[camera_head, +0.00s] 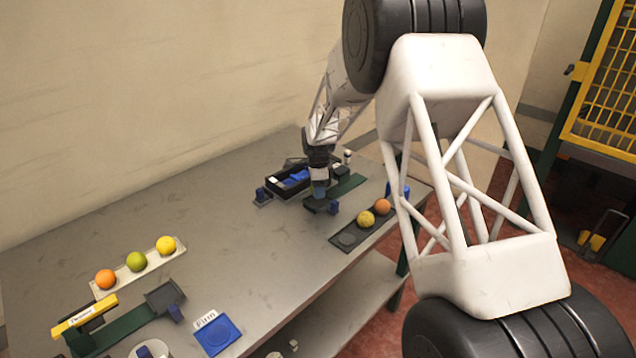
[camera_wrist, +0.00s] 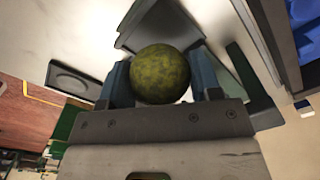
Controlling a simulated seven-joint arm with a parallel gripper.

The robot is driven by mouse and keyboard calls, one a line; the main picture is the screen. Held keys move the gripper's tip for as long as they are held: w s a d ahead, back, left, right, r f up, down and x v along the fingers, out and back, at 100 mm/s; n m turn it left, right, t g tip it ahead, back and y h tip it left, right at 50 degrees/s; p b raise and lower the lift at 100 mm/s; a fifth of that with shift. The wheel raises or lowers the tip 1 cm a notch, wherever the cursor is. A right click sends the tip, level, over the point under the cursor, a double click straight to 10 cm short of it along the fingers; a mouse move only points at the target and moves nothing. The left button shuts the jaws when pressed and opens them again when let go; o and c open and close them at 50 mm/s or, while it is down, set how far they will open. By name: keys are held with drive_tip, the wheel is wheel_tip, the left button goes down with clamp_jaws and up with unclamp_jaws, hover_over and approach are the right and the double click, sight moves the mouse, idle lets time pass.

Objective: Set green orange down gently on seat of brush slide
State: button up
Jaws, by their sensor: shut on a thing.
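My gripper (camera_head: 320,190) is at the far part of the table, over a dark seat (camera_head: 314,206) by a green track (camera_head: 346,187); I take this as the brush slide. In the wrist view my gripper (camera_wrist: 160,76) is shut on the mottled green orange (camera_wrist: 160,73), one blue finger on each side. A dark grey plate, probably the seat (camera_wrist: 150,22), shows behind the orange. I cannot tell whether the orange touches it. The orange is hidden in the head view.
A black box with blue pieces (camera_head: 290,180) stands close to my gripper. A dark tray (camera_head: 348,239) holds a yellow and an orange fruit. At left, a white rack (camera_head: 140,270) holds three fruits, near another dark seat (camera_head: 165,296) and a blue pad (camera_head: 218,335). The middle table is clear.

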drive_tip(key=shift+f, duration=1)
drive_tip(key=shift+f, duration=0.3)
idle(0.6)
drive_tip(key=o, duration=1.3)
drive_tip(key=shift+c, duration=0.2)
drive_tip(key=shift+r, duration=0.15)
drive_tip(key=shift+r, duration=3.8)
drive_tip(key=shift+r, duration=0.1)
